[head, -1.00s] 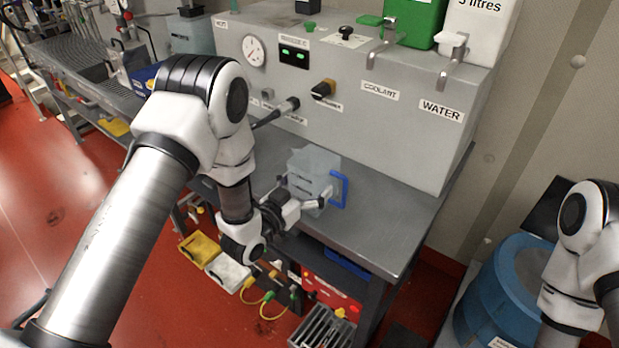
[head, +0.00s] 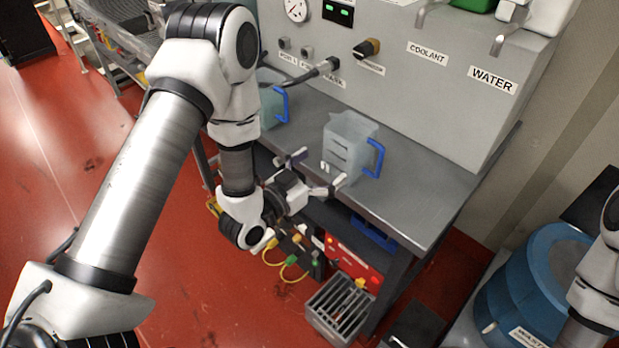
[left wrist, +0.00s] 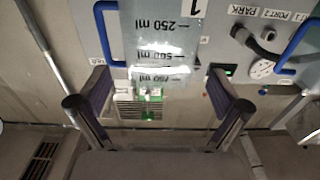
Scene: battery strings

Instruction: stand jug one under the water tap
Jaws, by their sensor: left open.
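Jug one (head: 345,147), clear with a blue handle on its right, stands upright on the bench, left of and below the COOLANT label. In the left wrist view jug one (left wrist: 160,45) shows upside down, with ml marks and a "1". My left gripper (head: 314,172) is open in front of the jug. In the left wrist view its fingers (left wrist: 158,108) are spread wide, with the jug beyond and between them, and nothing gripped. The water tap (head: 510,30) juts from the panel above the WATER label, to the right of the jug. My right gripper is out of frame.
A second jug (head: 271,108) with a blue handle and bluish contents stands left of jug one. The coolant tap (head: 428,10) is left of the water tap. The bench top (head: 420,195) is bare right of jug one. A blue drum (head: 535,290) stands at lower right.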

